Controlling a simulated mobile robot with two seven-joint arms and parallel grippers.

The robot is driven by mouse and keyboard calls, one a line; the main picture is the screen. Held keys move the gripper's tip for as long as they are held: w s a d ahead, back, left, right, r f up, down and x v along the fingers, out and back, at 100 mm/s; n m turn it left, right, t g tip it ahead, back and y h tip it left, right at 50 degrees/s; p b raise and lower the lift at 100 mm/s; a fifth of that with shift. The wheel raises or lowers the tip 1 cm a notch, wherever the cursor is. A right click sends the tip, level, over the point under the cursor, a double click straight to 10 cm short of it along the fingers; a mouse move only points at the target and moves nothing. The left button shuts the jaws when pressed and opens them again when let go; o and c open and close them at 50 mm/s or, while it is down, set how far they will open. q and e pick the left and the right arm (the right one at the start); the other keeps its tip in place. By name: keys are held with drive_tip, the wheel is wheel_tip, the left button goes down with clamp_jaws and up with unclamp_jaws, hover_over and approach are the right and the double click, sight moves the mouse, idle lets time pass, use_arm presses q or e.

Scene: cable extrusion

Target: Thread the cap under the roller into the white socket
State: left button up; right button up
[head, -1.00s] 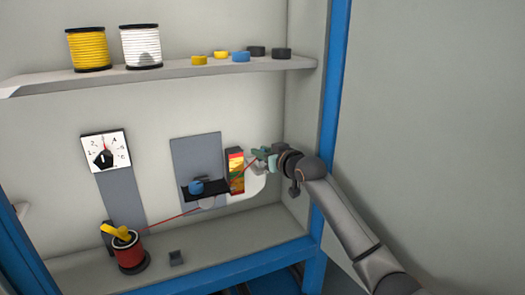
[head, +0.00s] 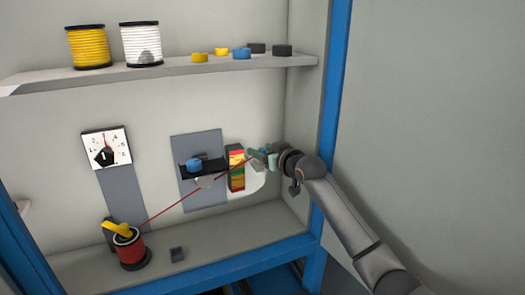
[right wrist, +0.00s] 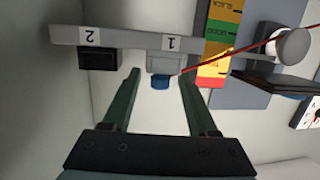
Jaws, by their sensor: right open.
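In the right wrist view a blue cap (right wrist: 160,83) sits against the pale socket marked 1 (right wrist: 164,62), at the end of the red cable (right wrist: 236,57). My right gripper (right wrist: 160,77) is open, its green fingers apart on either side of the cap. In the head view this gripper (head: 260,156) is at the right of the panel. The cable (head: 175,204) runs nearly straight from the red spool (head: 129,249) past the white roller (head: 206,182). Whether it passes under or in front of the roller is unclear. My left gripper is out of view.
A black socket (right wrist: 98,59) marked 2 is beside the pale one. A black plate (head: 214,168) with a blue piece (head: 194,165) is above the roller, by a coloured scale (head: 236,174). A dial (head: 105,148) is at left. Spools (head: 88,46) and discs stand on the upper shelf.

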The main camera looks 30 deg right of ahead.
drive_tip(key=shift+s+r+p, duration=0.25)
drive_tip(key=shift+s+p, duration=0.15)
drive_tip(key=shift+p, duration=0.15)
use_arm(q)
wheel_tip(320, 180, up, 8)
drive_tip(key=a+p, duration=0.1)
drive_tip(key=p, duration=0.7)
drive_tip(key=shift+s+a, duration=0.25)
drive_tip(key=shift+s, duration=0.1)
use_arm(e)
drive_tip(key=a+v, duration=0.1)
drive_tip(key=v, duration=1)
drive_tip(key=shift+s+d, duration=0.35)
drive_tip(key=shift+d, duration=0.1)
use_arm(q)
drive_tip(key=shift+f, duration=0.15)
use_arm(e)
drive_tip(key=shift+o, duration=0.2)
drive_tip(key=o, duration=0.6)
